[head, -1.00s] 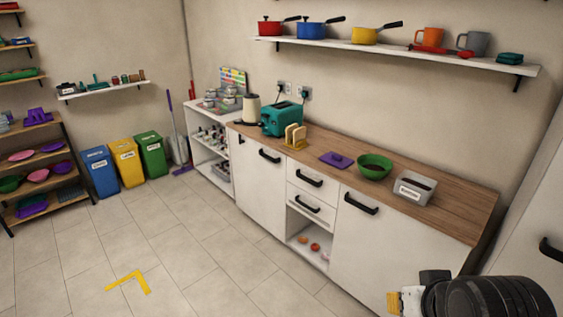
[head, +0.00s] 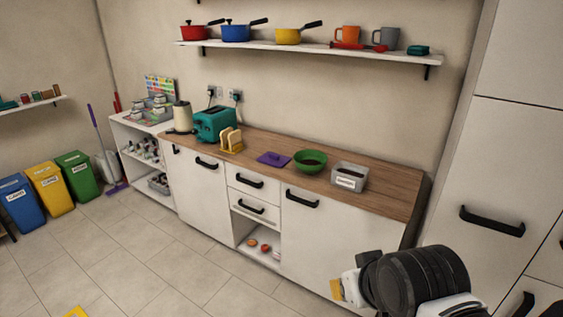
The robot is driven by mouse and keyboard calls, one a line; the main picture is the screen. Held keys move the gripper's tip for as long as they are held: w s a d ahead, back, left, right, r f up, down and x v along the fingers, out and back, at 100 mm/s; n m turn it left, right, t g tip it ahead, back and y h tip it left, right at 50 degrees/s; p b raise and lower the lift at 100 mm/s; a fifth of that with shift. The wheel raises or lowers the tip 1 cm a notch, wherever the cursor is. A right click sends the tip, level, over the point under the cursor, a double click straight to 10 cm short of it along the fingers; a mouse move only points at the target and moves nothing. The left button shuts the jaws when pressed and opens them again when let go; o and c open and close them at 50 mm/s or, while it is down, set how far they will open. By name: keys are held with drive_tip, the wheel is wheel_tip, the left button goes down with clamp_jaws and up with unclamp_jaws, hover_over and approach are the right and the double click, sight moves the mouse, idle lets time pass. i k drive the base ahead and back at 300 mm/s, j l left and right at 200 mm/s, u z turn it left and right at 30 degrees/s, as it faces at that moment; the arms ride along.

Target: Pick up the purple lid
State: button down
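The purple lid (head: 273,159) lies flat on the wooden countertop (head: 390,187), with a small knob on top. It sits between the toast rack with bread on the left and a green bowl on the right. My arm shows at the lower right, in front of the white cabinet and well short of the lid. The end of my gripper (head: 340,290) shows only as a small white and yellow part; its fingers cannot be made out.
A green bowl (head: 310,162) stands close right of the lid, then a grey labelled container (head: 349,177). A toast rack (head: 232,140) and teal toaster (head: 213,124) stand left. A shelf (head: 310,50) with pans hangs above. The tiled floor (head: 165,255) before the cabinets is clear.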

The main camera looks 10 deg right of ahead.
sight(270, 158)
drive_tip(key=i+j+z, duration=0.2)
drive_tip(key=i, duration=0.2)
drive_tip(key=i+j+z, duration=0.15)
drive_tip(key=i+j, duration=0.2)
drive_tip(key=i+j+z, duration=0.2)
drive_tip(key=i+j, duration=0.15)
drive_tip(key=i+j+z, duration=0.15)
drive_tip(key=i+j, duration=0.2)
drive_tip(key=i+j+z, duration=0.2)
drive_tip(key=j, duration=0.3)
drive_tip(key=i+j+z, duration=0.15)
drive_tip(key=i+j, duration=0.2)
drive_tip(key=j, duration=0.15)
drive_tip(key=i+j+z, duration=0.2)
drive_tip(key=j, duration=0.3)
drive_tip(key=i+j+z, duration=0.15)
drive_tip(key=j, duration=0.4)
drive_tip(key=i, duration=0.1)
